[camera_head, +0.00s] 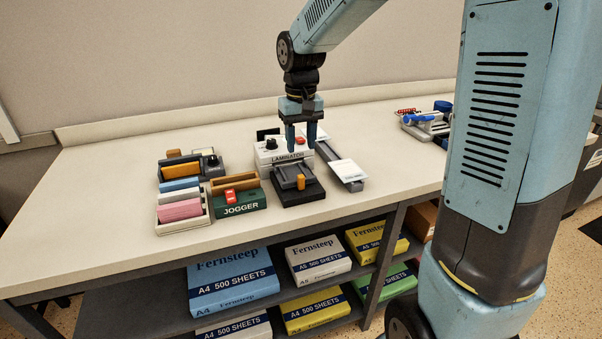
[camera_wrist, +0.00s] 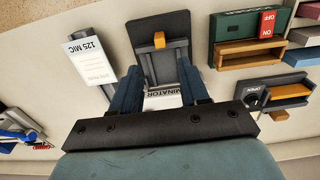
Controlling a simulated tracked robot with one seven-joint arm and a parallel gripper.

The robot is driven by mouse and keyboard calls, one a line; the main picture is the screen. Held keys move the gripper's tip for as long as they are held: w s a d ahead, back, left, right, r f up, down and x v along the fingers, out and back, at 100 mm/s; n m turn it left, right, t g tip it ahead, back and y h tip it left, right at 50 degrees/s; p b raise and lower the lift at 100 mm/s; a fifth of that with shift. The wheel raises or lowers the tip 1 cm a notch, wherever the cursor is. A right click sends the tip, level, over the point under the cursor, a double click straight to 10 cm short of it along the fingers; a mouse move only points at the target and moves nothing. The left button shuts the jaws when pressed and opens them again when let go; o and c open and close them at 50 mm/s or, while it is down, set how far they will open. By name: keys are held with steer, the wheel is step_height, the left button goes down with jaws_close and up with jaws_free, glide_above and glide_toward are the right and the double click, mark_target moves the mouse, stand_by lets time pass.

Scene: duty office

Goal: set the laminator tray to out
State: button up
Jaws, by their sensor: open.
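The white laminator (camera_head: 270,156) stands on the counter, with a black knob and a red button on top. Its dark grey tray (camera_head: 286,172) sits in front on a black base, with an orange tab (camera_head: 300,181) at its front end. In the wrist view the tab (camera_wrist: 159,40) stands out on the tray, beyond my fingertips. My gripper (camera_head: 301,148) points down above the laminator's body, behind the tab, fingers apart with nothing between them. In the wrist view it (camera_wrist: 160,88) partly covers the laminator's label. I cannot tell the tray's setting.
A green jogger (camera_head: 240,203) with a red switch stands left of the tray, beside a rack of coloured paper (camera_head: 180,211). A grey rail with a white 125 MIC card (camera_head: 347,170) lies close on the right. The counter front is clear; paper packs fill the shelf below.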

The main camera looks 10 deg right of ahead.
mark_target(301, 175)
step_height(301, 175, down, 10)
steer(key=shift+r, duration=0.1)
stand_by(0.4)
jaws_close()
stand_by(0.3)
